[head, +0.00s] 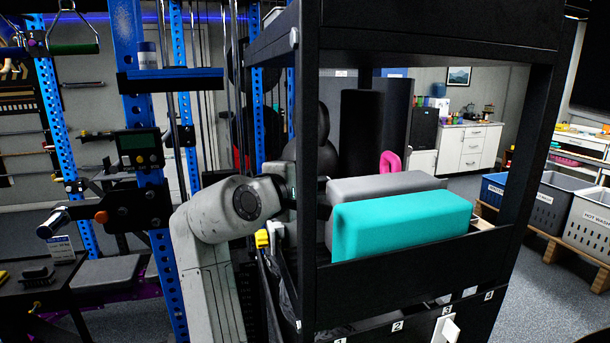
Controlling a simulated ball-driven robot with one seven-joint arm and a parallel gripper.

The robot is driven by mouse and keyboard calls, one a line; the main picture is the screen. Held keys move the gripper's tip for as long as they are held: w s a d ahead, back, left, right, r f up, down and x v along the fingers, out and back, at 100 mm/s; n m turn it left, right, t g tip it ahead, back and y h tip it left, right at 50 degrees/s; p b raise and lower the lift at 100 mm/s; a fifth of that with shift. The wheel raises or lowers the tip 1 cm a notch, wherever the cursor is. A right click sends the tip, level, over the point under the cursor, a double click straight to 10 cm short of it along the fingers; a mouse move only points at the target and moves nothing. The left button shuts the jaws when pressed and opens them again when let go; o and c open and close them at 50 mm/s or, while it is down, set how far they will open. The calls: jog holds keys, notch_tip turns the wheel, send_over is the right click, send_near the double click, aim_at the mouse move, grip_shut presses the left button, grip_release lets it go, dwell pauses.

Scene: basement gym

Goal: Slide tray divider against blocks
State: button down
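A teal block (402,226) and a grey block (385,187) lie side by side in a black tray (420,272) in the black rack, the teal one nearer. The teal block hides part of the grey one. I cannot make out the tray divider for certain. A small pale edge (482,226) shows at the tray's right end, beyond the teal block. My arm reaches in from the left, and my gripper (288,190) is at the rack's near left post, left of the blocks. The post hides its fingertips, so I cannot see whether they are open or touching anything.
The rack's near post (309,150) stands between my view and my gripper. A pink loop (390,163) stands behind the grey block. A blue gym frame (135,90) is left of my arm. Laundry crates (545,212) stand at right, with open floor before them.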

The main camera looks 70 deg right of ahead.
jog(key=c, duration=1.2)
grip_release()
jog(key=shift+o, duration=0.2)
jog(key=shift+w+d, duration=0.1)
